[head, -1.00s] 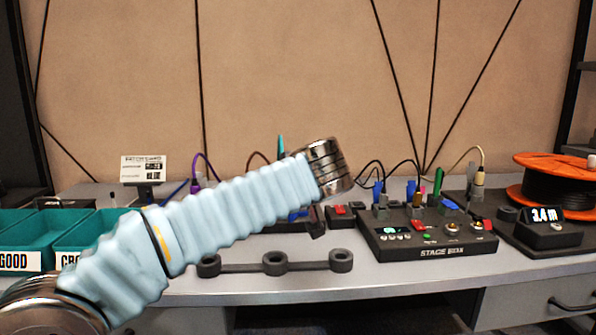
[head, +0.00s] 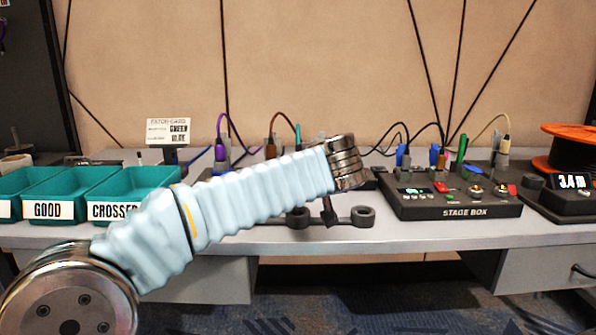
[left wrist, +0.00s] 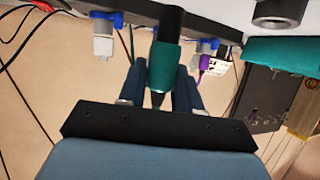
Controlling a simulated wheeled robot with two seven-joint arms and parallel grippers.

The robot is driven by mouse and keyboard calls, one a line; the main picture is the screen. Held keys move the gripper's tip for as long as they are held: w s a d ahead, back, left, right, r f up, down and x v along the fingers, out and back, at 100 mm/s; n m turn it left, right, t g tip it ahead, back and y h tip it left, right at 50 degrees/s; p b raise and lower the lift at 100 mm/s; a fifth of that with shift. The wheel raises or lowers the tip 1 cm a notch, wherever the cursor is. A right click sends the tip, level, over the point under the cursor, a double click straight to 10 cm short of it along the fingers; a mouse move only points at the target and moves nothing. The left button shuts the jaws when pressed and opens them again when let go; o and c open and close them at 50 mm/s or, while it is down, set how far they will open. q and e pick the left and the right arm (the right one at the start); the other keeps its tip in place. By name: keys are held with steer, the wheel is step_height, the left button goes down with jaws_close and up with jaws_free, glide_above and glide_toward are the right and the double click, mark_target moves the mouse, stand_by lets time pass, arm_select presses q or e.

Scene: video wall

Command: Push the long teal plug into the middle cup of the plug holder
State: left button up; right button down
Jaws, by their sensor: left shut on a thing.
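The dark plug holder has a row of cups; its middle cup (head: 297,217) and right cup (head: 363,215) show in the head view, while my arm hides the left end. My left gripper (left wrist: 160,85) is shut on the long teal plug (left wrist: 165,65), with a blue finger on each side. The plug's black end (left wrist: 172,22) runs to the top edge of the left wrist view, so its tip is out of sight. In the head view the dark gripper hangs between the middle and right cups, and the plug cannot be made out. A grey cup (left wrist: 278,12) shows apart from the plug in the left wrist view.
The stage box (head: 455,200) with several plugs stands right of the holder, a cable reel (head: 565,150) beyond it. Teal bins (head: 130,182) stand at the left. A card (head: 168,132) and upright cables line the back. The bench front right of the holder is clear.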

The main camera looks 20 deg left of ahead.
stand_by(1.1)
arm_select(q)
steer(key=shift+f+b, duration=0.1)
steer(key=shift+b, duration=0.25)
steer(key=shift+f+b, duration=0.15)
steer(key=shift+b, duration=0.2)
steer(key=shift+f, duration=0.1)
stand_by(0.3)
steer(key=shift+f+b, duration=0.45)
steer(key=shift+b, duration=0.3)
steer(key=shift+f, duration=0.15)
steer(key=shift+f+b, duration=0.35)
steer(key=shift+b, duration=0.3)
steer(key=shift+f, duration=0.15)
stand_by(0.4)
